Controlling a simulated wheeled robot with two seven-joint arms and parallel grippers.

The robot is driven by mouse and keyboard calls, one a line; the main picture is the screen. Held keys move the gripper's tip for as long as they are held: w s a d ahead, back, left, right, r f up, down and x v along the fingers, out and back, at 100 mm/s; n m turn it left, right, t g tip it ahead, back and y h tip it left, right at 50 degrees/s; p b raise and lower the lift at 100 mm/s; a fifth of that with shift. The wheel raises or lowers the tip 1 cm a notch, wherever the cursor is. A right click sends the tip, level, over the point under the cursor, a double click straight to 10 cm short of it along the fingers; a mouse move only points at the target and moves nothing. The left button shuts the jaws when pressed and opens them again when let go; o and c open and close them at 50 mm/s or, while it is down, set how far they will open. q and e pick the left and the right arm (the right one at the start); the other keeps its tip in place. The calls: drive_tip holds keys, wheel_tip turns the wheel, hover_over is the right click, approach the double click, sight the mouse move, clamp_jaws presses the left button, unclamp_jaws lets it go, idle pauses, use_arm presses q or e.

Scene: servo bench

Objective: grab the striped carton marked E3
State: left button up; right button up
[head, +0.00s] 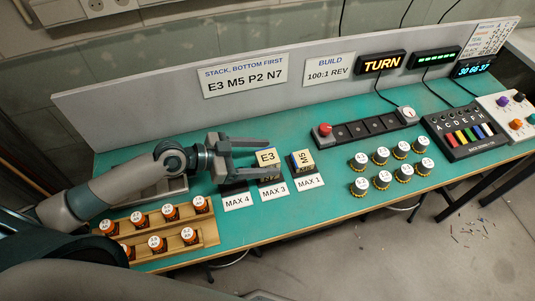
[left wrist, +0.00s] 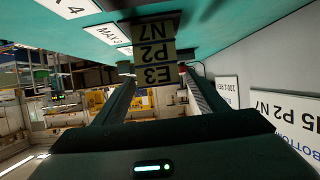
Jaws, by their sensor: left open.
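The carton marked E3 (head: 266,156) is pale yellow and tops a stack at the MAX 3 label. In the left wrist view, which shows the stack upside down, the E3 carton (left wrist: 156,76) has the P2 carton (left wrist: 155,53) and then the N7 carton (left wrist: 155,27) under it. My left gripper (head: 262,157) reaches in from the left, level with the stack's top. It is open, with one finger on each side of E3 near the tips. It is not clear whether either finger touches it. My right gripper is out of view.
The M5 carton (head: 303,160) stands close by on the right at MAX 1. A rack of orange jars (head: 157,243) lies front left. Several white-lidded jars (head: 382,180) stand to the right. A sign panel (head: 245,75) runs along the back.

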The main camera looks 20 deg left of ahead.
use_arm(q)
drive_tip(key=shift+w+d+f, duration=0.2)
drive_tip(key=shift+w+d, duration=0.05)
drive_tip(key=shift+d, duration=0.1)
drive_tip(key=shift+c, duration=0.6)
drive_tip(key=c, duration=1)
